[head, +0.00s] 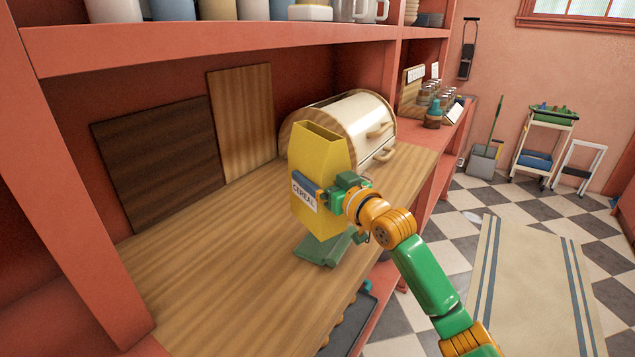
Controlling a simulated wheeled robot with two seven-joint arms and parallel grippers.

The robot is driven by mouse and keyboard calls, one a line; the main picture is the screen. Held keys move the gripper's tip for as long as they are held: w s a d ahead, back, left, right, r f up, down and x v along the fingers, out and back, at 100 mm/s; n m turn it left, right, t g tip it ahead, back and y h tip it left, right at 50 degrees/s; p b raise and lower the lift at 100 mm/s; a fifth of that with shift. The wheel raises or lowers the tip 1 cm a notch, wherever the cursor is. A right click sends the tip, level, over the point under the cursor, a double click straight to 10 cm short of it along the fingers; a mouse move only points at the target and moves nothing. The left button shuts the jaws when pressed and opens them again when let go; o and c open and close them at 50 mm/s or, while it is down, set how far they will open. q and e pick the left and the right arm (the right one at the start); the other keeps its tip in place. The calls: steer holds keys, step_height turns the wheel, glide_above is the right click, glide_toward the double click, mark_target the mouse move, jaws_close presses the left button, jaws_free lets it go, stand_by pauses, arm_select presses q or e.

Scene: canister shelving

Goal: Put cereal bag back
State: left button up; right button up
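The yellow cereal bag (313,217) stands roughly upright over the wooden counter, with an open top and a white CEREAL label. My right gripper (316,187) comes in from the right. Its blue finger lies across the front of the bag at mid height, and it appears shut on the bag; the far finger is hidden. A flat green object (322,250) lies on the counter at the bag's base, and I cannot tell whether the bag touches it. My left gripper is not in view.
A cream bread box (350,120) with wooden ends stands behind the bag. A dark board (160,160) and a lighter board (242,118) lean on the back wall. The left counter (215,265) is clear. A shelf (200,40) with mugs hangs above.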

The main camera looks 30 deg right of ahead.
step_height(320, 180, down, 3)
steer(key=shift+s+r, duration=0.1)
steer(key=shift+r, duration=0.05)
steer(key=shift+f, duration=0.5)
steer(key=o, duration=1.2)
steer(key=shift+o, duration=0.2)
steer(key=shift+s+r, duration=0.1)
steer(key=shift+r, duration=0.45)
steer(key=s+b, duration=0.2)
steer(key=s, duration=1)
